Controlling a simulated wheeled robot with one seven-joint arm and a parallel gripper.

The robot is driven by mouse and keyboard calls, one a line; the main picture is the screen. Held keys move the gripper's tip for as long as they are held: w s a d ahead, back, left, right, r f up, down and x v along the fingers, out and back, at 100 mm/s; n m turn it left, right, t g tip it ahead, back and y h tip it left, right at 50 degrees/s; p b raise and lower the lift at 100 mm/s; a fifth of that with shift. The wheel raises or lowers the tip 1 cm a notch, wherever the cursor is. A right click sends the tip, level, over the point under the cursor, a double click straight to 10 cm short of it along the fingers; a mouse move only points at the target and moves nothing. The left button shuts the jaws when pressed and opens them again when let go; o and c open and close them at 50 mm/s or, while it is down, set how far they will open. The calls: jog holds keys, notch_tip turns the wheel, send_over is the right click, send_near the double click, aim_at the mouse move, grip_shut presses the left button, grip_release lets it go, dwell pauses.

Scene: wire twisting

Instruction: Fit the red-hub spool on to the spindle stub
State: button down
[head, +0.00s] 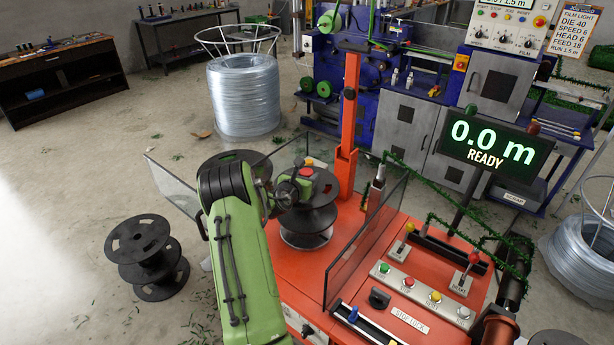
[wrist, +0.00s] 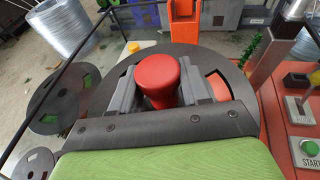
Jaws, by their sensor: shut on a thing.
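The red-hub spool has dark grey flanges, and its upper flange (head: 322,188) shows under my gripper in the head view. Its red hub (wrist: 157,76) is upright between my jaws in the wrist view. My gripper (head: 290,186) is shut on this hub from above; the jaws (wrist: 158,88) lie on either side of it. The spool is over the orange machine deck (head: 272,262), between two clear guard panels. The spindle stub is hidden by the spool, so I cannot tell whether the spool is around it or above it.
A clear guard panel (head: 362,245) stands close on the right, another (head: 174,187) on the left. An orange post (head: 348,125) rises behind the spool. Dark spools (head: 140,245) stand on the floor at left. The readout (head: 488,145) shows 0.0 m, READY.

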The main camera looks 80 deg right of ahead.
jog(key=shift+f+b, duration=2.65)
jog(key=shift+f, duration=1.55)
jog(key=shift+c, duration=2.3)
grip_release()
jog(key=shift+a+f, duration=0.1)
jog(key=v, duration=1.5)
jog(key=shift+a, duration=0.25)
jog(key=shift+w, duration=0.15)
